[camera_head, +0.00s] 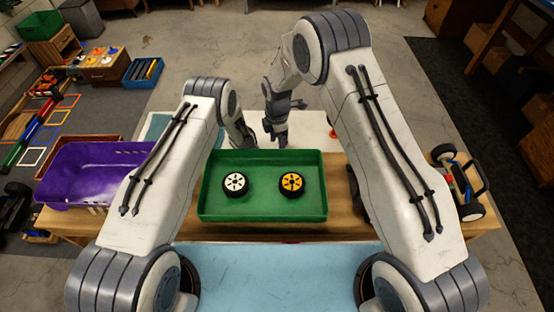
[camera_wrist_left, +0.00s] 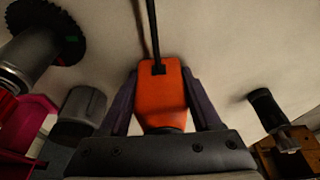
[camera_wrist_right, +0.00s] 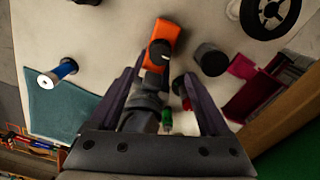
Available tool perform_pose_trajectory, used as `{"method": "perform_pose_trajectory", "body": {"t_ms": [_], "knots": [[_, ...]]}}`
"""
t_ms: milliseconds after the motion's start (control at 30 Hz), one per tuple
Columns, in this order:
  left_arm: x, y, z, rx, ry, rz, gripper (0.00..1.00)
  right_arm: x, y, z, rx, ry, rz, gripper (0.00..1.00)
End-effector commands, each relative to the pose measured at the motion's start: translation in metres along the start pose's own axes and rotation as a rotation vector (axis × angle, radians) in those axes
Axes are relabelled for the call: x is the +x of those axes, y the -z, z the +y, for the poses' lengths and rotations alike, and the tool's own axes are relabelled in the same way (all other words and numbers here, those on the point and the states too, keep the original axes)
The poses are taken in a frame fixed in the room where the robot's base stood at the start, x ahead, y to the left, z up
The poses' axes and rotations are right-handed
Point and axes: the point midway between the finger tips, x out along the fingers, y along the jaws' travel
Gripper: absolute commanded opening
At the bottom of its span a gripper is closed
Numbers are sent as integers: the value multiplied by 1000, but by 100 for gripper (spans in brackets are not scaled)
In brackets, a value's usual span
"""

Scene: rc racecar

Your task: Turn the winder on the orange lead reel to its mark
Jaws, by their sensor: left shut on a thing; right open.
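In the left wrist view the orange lead reel (camera_wrist_left: 162,88) is between the two dark fingers of my left gripper (camera_wrist_left: 165,92), which is shut on it. A thin black bar (camera_wrist_left: 152,35) runs up from a small dark square on its face. The reel also shows beyond my right fingers in the right wrist view (camera_wrist_right: 167,38), with a dark rounded part over it. My right gripper (camera_wrist_right: 165,95) is open; a grey part shows between its fingers, and I cannot tell whether they touch. The winder's mark is not discernible. The head view shows my left gripper (camera_head: 241,138) and right gripper (camera_head: 277,135) close together.
A green tray (camera_head: 262,215) holds a white-hubbed wheel (camera_head: 235,184) and a yellow-hubbed wheel (camera_head: 291,184). A purple bin (camera_head: 85,172) stands left, a small car (camera_head: 458,185) right. A blue spool (camera_wrist_right: 58,72), teal mat (camera_wrist_right: 62,112) and black cylinder (camera_wrist_right: 211,59) lie nearby.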

Motion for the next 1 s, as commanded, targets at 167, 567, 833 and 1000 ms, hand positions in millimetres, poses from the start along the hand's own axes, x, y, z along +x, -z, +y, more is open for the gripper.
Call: {"method": "perform_pose_trajectory", "body": {"t_ms": [167,567,833,1000], "knots": [[0,0,0,0,0,0,4,40,0,-1,2,5,1,81],[0,0,0,0,0,0,4,88,0,0,4,0,2,81],[0,0,0,0,0,0,4,90,0,0,4,0,2,81],[0,0,0,0,0,0,4,90,0,0,4,0,2,31]]}}
